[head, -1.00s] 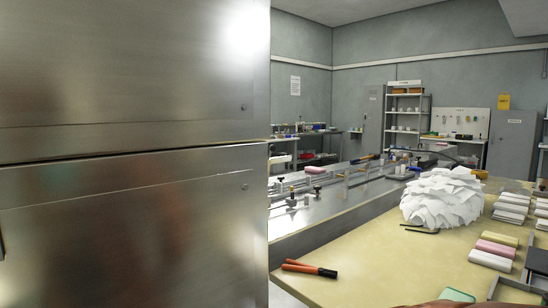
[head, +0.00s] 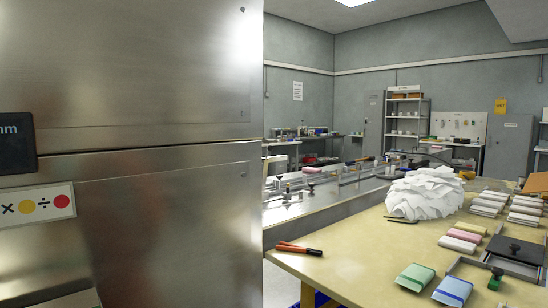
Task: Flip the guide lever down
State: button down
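I cannot pick out the guide lever for certain. A long steel infeed conveyor (head: 345,200) runs away behind the table, with rails, small posts and black knobs (head: 311,187) along it. A pink bar (head: 312,169) lies on it. These parts are small, and I cannot tell which of them is a lever or which way it points. The steel machine cabinet (head: 170,220) fills the left side and hides what lies behind it. My gripper is not in view.
A cream table (head: 350,260) holds orange-and-black pens (head: 299,249), a white paper pile (head: 425,192), a hex key (head: 400,220), wrapped bars (head: 465,236), green (head: 415,277) and blue packs (head: 453,291), and a metal fixture with a black plate (head: 515,250). A symbol label (head: 36,207) sits on the cabinet.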

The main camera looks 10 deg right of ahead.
aim_at(265, 161)
jog(key=u, duration=1.05)
jog(key=i, duration=0.45)
